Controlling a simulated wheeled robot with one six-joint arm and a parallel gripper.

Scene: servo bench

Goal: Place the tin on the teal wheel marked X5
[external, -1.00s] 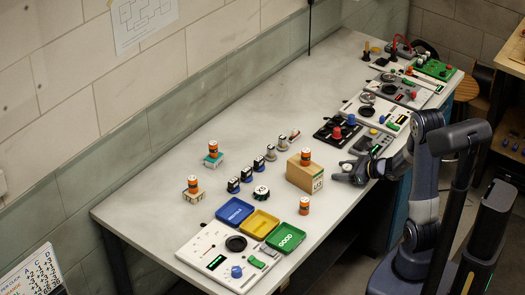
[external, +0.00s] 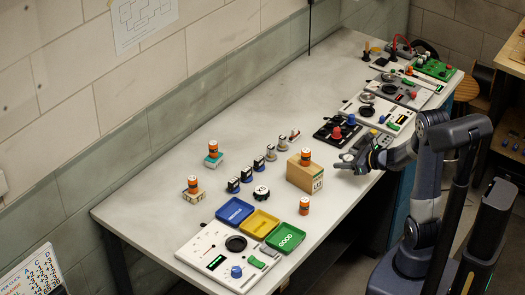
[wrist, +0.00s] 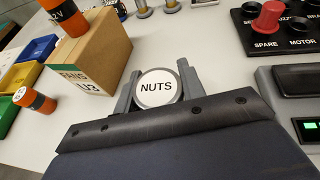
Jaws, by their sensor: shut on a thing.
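My gripper (wrist: 158,72) is shut on a round tin (wrist: 157,88) with a white lid lettered NUTS; a grey finger stands on each side of it. In the external view my gripper (external: 348,160) is over the bench, right of the cardboard box, with the tin small and hard to make out there.
Blue (external: 234,212), yellow and green trays lie front left. Several small dark servo-like items (external: 247,174) stand mid-bench. A black panel (external: 335,131) with knobs lies beyond my gripper. The bench's back left is clear.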

